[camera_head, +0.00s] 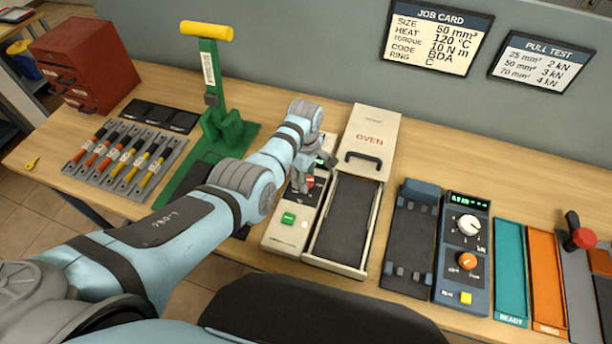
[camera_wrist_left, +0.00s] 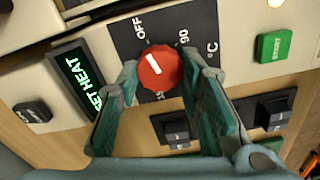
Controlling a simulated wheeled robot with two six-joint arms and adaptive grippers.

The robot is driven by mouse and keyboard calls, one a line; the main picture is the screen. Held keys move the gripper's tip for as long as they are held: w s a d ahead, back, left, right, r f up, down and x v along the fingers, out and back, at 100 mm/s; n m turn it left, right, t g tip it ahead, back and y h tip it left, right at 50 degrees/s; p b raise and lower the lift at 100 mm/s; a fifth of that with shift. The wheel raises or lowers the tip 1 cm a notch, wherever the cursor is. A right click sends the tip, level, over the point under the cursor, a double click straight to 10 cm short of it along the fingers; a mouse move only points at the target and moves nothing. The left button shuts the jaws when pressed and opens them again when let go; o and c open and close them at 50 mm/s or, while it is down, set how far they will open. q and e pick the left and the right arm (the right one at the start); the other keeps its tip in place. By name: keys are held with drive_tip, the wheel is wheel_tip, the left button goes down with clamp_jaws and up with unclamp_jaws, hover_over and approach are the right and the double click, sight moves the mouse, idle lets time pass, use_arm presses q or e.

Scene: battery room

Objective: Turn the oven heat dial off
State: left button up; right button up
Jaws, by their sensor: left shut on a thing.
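The red oven heat dial (camera_wrist_left: 168,80) sits on a dark scale plate on the oven's control panel. In the left wrist view, OFF is printed above it and 90 and °C to its right. Its short white mark points up and left, roughly towards OFF. My left gripper (camera_wrist_left: 160,69) has one fingertip on each side of the dial and is shut on it. A dark display (camera_wrist_left: 76,78) left of the dial shows green SET HEAT text. In the head view, my left gripper (camera_head: 304,176) reaches the panel beside the oven (camera_head: 384,128) and partly hides the dial. My right gripper is out of view.
A green START button (camera_wrist_left: 274,46) is right of the dial. The oven's dark drawer (camera_head: 342,218) lies open beside the panel. A green press (camera_head: 218,110) stands to the left, a blue dial box (camera_head: 451,270) to the right.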

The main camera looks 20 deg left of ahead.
use_arm(q)
drive_tip(key=o, duration=1.2)
drive_tip(key=shift+a, duration=0.1)
drive_tip(key=shift+c, duration=0.2)
drive_tip(key=shift+w+r, duration=0.1)
drive_tip(key=shift+r, duration=0.3)
wheel_tip(320, 180, up, 11)
